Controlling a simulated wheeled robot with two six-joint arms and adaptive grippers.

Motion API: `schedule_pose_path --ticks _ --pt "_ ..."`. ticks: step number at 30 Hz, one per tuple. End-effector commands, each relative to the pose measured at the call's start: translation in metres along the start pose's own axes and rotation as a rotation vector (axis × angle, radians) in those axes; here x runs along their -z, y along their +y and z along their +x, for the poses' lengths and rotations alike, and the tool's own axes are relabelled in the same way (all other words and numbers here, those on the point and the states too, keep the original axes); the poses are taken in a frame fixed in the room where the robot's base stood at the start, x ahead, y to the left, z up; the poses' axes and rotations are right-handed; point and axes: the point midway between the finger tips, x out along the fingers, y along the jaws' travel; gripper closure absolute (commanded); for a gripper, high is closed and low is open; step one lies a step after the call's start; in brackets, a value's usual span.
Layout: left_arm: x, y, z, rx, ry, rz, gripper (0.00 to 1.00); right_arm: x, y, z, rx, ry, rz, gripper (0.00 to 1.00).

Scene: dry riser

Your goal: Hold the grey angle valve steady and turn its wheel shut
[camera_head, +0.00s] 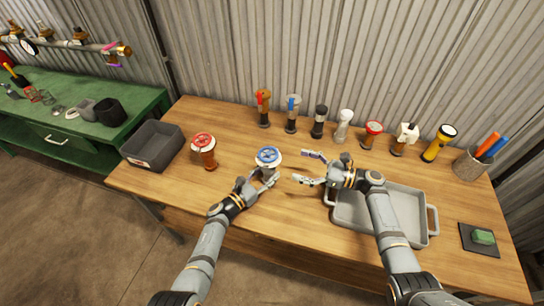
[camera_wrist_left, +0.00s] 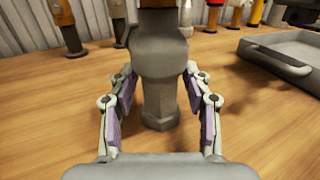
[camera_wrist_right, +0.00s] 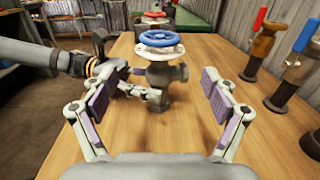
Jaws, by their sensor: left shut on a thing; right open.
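The grey angle valve (camera_head: 267,172) stands upright on the wooden table, its blue wheel (camera_head: 268,156) on top. The valve body fills the middle of the left wrist view (camera_wrist_left: 158,75), and the whole valve shows in the right wrist view (camera_wrist_right: 160,85). My left gripper (camera_head: 265,181) is shut on the valve's grey body, below the wheel. My right gripper (camera_head: 306,168) is open and empty to the right of the valve, apart from it. In the right wrist view the blue wheel (camera_wrist_right: 159,38) is ahead, beyond the open fingers. The valve's far side is hidden.
A red-wheeled valve (camera_head: 204,150) stands left, beside a dark grey bin (camera_head: 152,145). Several valves and fittings line the back. A grey tray (camera_head: 407,210) lies right, under my right arm. A pen cup (camera_head: 471,165) and a green block on a dark pad (camera_head: 483,237) are far right.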

Motion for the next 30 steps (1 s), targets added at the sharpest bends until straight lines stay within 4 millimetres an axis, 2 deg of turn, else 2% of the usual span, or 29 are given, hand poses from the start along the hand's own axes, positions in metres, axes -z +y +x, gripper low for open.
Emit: schedule_pose_path --ticks 6,10,14,21,24,30 --pt "0.001 0.000 0.000 0.000 0.002 -0.001 1.00 -0.005 -0.007 -0.005 -0.056 -0.010 0.001 0.14" --pt "0.001 0.000 0.000 0.000 0.002 -0.001 1.00 -0.005 -0.006 0.002 -0.056 -0.013 0.002 0.14" --pt "0.001 -0.001 0.000 0.000 0.002 -0.001 1.00 -0.006 -0.004 0.025 -0.056 -0.015 0.001 0.14" --pt "0.001 0.000 0.000 0.000 0.002 -0.001 1.00 -0.006 -0.001 0.080 -0.056 -0.013 0.003 0.14" --pt "0.001 0.000 0.000 0.000 0.002 -0.001 1.00 -0.006 -0.001 0.097 -0.054 -0.012 0.003 0.14" --pt "0.001 0.000 0.000 -0.001 0.002 -0.001 1.00 -0.006 0.000 0.114 -0.054 -0.010 0.003 0.14"
